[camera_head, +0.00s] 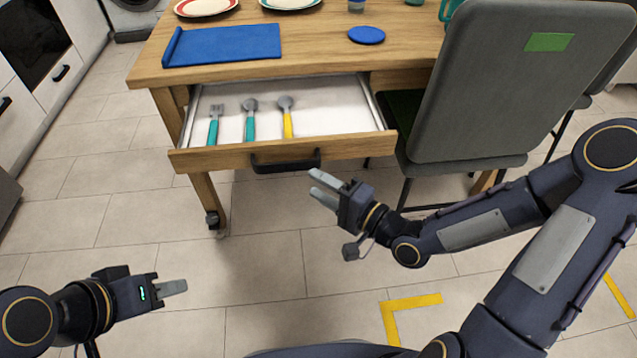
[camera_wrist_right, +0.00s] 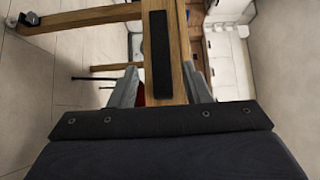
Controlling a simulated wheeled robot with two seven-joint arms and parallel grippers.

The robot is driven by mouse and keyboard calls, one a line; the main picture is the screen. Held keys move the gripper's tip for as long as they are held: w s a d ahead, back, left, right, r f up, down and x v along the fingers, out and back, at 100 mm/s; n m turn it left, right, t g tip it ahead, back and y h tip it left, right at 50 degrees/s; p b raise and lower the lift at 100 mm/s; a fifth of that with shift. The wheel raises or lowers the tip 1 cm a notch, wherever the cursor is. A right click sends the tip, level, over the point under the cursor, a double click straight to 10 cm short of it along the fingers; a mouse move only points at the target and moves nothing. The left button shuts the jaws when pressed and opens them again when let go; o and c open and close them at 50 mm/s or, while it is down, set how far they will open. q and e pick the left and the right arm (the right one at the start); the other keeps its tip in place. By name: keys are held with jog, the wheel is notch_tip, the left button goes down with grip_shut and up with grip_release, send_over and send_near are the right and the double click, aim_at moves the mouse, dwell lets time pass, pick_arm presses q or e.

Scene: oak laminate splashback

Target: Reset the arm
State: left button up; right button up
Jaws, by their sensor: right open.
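My right gripper (camera_head: 325,188) is open and empty, just in front of and below the black handle (camera_head: 286,161) of the open table drawer (camera_head: 220,158). In the right wrist view its two fingers (camera_wrist_right: 158,88) stand apart, with the drawer front and its handle (camera_wrist_right: 160,55) ahead between them. I cannot tell that they touch it. My left gripper (camera_head: 172,287) is low at the left, over the floor and clear of the table. Its fingers overlap from this side, so its opening is not clear.
The drawer holds a teal fork (camera_head: 213,125), a teal spoon (camera_head: 250,120) and a yellow spoon (camera_head: 287,117). A grey chair (camera_head: 500,85) stands right. Floor between my arms is clear.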

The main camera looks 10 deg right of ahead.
jog(key=s+d+f+n+g+h, duration=0.25)
jog(key=d+n+h, duration=0.25)
jog(key=d+h, duration=0.55)
jog(key=s+d+r+n+g+y, duration=0.15)
jog(key=s+r, duration=0.25)
jog(key=s, duration=0.5)
jog(key=s+d+r+n+g, duration=0.1)
jog(key=s+d+r+g, duration=0.15)
jog(key=s, duration=0.65)
notch_tip(320, 180, up, 28)
jog(key=p, duration=2.8)
jog(key=shift+w+a+r+g, duration=0.2)
jog(key=shift+w+g, duration=0.1)
jog(key=shift+g, duration=0.05)
